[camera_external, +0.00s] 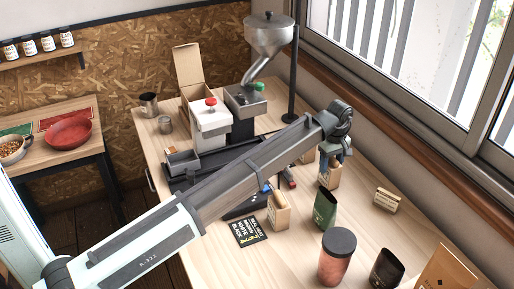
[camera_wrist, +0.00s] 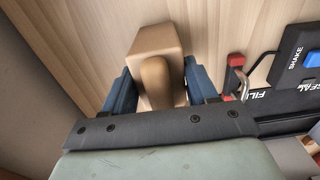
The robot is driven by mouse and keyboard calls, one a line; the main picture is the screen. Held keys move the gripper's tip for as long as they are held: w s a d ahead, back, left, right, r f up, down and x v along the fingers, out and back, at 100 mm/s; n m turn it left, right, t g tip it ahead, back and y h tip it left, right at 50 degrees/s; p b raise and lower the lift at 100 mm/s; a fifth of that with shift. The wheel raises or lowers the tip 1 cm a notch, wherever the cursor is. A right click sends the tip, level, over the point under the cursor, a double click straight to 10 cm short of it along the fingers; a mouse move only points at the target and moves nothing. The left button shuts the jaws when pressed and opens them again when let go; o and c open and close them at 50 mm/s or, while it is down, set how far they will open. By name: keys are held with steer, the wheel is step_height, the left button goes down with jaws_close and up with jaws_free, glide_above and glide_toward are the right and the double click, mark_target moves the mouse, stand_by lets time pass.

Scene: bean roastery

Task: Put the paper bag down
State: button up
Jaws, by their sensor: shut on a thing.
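A small brown paper bag (camera_external: 329,177) with a pale label is under my gripper (camera_external: 334,157), on the right half of the wooden table. In the wrist view the bag (camera_wrist: 156,45) is between the two blue fingers of my gripper (camera_wrist: 158,85), which are shut on it from both sides. I cannot tell whether its bottom touches the table or hangs just above it. The wrist housing hides part of the bag in the wrist view.
The window wall borders the right.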

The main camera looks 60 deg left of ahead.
steer(key=shift+f, duration=0.1)
steer(key=o, duration=1.2)
step_height(320, 180, up, 12)
steer(key=shift+r, duration=0.15)
